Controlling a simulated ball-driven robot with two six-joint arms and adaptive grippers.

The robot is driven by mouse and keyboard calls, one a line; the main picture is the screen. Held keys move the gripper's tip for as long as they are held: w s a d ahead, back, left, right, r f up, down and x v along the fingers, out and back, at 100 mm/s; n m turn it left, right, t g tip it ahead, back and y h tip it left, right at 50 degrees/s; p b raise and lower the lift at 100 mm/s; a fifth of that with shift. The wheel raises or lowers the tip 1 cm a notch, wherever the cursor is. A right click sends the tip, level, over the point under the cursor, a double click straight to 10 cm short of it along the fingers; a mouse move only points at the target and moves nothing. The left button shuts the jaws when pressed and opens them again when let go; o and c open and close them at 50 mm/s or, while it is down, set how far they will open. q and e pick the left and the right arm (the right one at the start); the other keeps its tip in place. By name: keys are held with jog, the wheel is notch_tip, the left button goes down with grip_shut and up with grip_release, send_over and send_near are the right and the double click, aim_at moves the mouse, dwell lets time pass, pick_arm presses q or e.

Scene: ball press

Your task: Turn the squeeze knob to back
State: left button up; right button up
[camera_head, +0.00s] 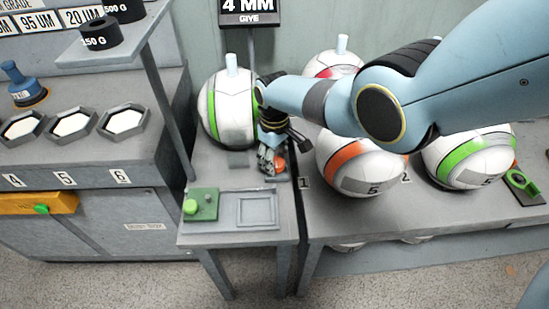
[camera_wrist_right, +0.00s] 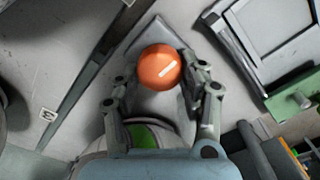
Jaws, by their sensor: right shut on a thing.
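The squeeze knob is a round orange knob with a short white line on top. It shows in the right wrist view (camera_wrist_right: 160,67), where the line slants from lower left to upper right. In the head view the knob (camera_head: 279,165) is partly hidden by my right gripper (camera_head: 270,160). The gripper points down at it, and in the wrist view its two fingers (camera_wrist_right: 162,88) sit on either side of the knob, shut on it. My left gripper is in neither view.
A white and green ball (camera_head: 219,110) stands behind the knob under a "4 MM GIVE" sign (camera_head: 249,10). More balls (camera_head: 346,168) stand on the right table, under my right arm.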

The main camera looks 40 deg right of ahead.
jog(key=o, duration=1.2)
notch_tip(320, 180, up, 12)
dwell(0.5)
